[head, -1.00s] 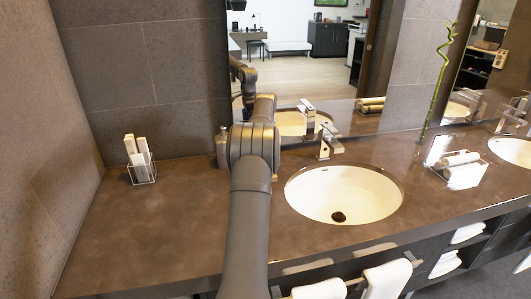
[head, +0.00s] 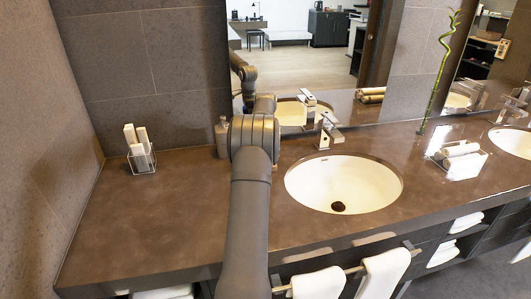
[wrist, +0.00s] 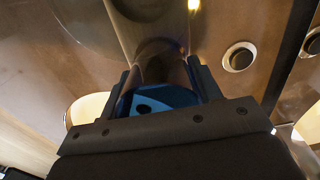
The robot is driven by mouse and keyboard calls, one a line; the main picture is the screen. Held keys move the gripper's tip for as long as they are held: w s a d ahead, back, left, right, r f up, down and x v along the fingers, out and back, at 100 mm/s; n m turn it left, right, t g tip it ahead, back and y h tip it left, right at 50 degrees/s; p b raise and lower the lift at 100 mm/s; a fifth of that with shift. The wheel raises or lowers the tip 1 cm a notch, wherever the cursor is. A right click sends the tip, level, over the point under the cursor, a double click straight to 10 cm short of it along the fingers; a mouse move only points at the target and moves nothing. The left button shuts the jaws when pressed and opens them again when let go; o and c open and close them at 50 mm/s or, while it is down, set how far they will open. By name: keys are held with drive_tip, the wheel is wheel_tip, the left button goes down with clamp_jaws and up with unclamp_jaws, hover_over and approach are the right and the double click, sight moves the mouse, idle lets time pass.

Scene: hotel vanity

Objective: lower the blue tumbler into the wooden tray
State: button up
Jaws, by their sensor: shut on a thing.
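In the wrist view my gripper (wrist: 163,80) is shut on the blue tumbler (wrist: 160,98), with one dark finger on each side. Only part of the tumbler's blue surface shows above the dark gripper body. A dark rounded form rises beyond it, and I cannot tell whether it is part of the tumbler. In the head view my own arm hides the gripper and the tumbler. I cannot make out the wooden tray in either view.
The brown countertop (head: 180,215) is clear left of my arm, with a clear holder (head: 142,158) of white items behind. A dispenser (head: 221,138) stands close to my arm. Right are a sink (head: 345,184), its faucet (head: 328,130) and a rack of rolled towels (head: 460,160).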

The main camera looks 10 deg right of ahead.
drive_tip(key=o, duration=1.2)
drive_tip(key=shift+r, duration=0.1)
wheel_tip(320, 180, up, 17)
drive_tip(key=shift+r, duration=0.1)
wheel_tip(320, 180, down, 18)
drive_tip(key=shift+r, duration=0.45)
idle(0.4)
